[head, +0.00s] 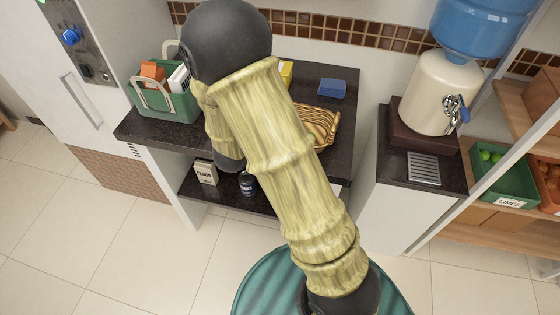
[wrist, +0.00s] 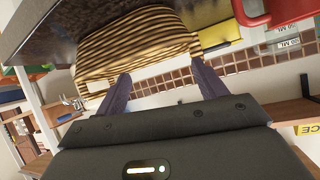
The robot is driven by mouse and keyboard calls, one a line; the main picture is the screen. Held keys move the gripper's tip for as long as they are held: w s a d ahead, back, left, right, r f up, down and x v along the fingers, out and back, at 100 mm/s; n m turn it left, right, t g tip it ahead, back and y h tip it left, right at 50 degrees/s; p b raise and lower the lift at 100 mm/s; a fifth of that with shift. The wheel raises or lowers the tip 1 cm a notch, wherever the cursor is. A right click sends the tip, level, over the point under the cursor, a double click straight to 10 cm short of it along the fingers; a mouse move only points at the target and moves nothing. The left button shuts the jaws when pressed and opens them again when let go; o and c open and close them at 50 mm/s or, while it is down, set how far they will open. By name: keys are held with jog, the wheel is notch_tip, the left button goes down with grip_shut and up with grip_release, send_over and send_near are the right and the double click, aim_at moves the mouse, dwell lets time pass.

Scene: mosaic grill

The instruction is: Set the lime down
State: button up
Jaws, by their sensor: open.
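My gripper (wrist: 161,76) is open in the wrist view, its two dark fingers apart with nothing visible between them. The fingertips point at a striped woven basket (wrist: 140,42), close in front of them; I cannot tell whether they touch it. In the head view the woven basket (head: 322,126) is partly hidden behind my arm, and my gripper is hidden too. No lime shows at my gripper or in the visible part of the basket. Green limes (head: 490,157) lie in a green crate (head: 507,187) labelled LIMES at the right.
The dark counter (head: 338,72) also holds a green caddy (head: 165,106), a yellow box (head: 286,73) and a blue box (head: 332,88). A flour bag (head: 206,172) and a dark jar (head: 248,184) stand on the lower shelf. A water dispenser (head: 440,92) stands right. Floor in front is clear.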

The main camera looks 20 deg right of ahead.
jog(key=s+a+r+n+g+y, duration=0.2)
jog(key=s+a+r+n+y, duration=0.1)
jog(key=s+a+n+y, duration=0.4)
jog(key=s+d+r+n+g+y, duration=0.1)
jog(key=s+d+n+g, duration=0.2)
jog(key=s, duration=0.6)
jog(key=shift+s+d+r+g+y, duration=0.2)
jog(key=shift+d+r+g+y, duration=0.1)
jog(key=shift+d+g, duration=0.25)
jog(key=shift+r+p, duration=0.45)
